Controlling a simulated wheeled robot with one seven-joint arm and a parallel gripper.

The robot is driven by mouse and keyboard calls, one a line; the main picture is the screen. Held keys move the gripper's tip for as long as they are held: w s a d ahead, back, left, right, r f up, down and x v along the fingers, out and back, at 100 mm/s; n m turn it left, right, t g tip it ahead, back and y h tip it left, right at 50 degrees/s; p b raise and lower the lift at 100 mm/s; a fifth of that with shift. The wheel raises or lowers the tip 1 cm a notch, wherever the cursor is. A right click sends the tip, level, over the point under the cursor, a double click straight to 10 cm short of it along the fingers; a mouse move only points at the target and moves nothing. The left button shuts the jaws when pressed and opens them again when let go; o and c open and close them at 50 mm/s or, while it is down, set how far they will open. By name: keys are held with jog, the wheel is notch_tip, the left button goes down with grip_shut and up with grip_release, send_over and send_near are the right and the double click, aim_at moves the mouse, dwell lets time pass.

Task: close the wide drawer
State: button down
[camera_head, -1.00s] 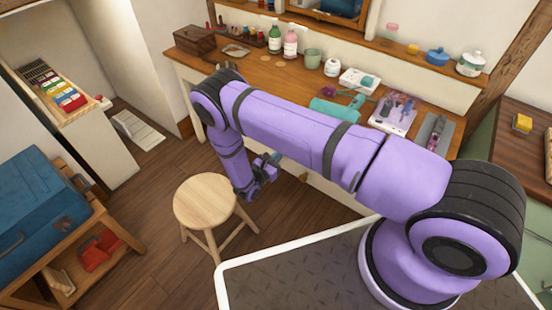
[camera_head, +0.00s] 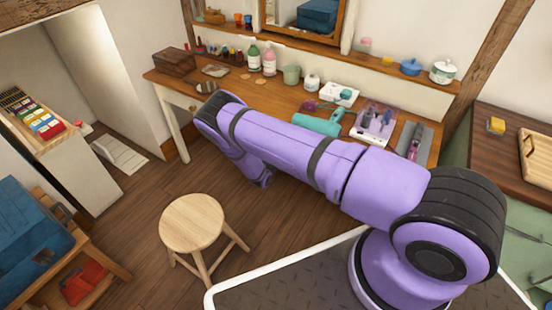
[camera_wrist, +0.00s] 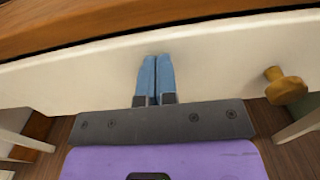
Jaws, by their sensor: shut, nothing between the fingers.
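The wide drawer's cream front (camera_wrist: 225,65) spans the wrist view below the wooden desk top, with a round wooden knob (camera_wrist: 287,86) at the right. My gripper (camera_wrist: 156,62) is shut and empty; its blue fingertips are at the drawer front, left of the knob, and appear to touch it. Only a narrow dark line shows between the desk top and the front, so I cannot tell how far the drawer stands out. In the head view, the desk (camera_head: 235,86) is visible, but my arm hides the drawer and my gripper.
A round wooden stool (camera_head: 192,222) stands on the floor in front of the desk. Bottles, a teal hair dryer (camera_head: 320,124) and a wooden box (camera_head: 175,62) are on the desk top. An orange-wood shelf unit with a blue case (camera_head: 35,235) stands at the left.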

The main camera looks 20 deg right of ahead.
jog(key=x, duration=0.3)
jog(key=shift+w+d+r, duration=0.1)
jog(key=shift+w+d, duration=0.05)
jog(key=shift+d, duration=0.1)
jog(key=shift+d+r, duration=0.1)
jog(key=shift+a, duration=0.45)
jog(key=v, duration=1.4)
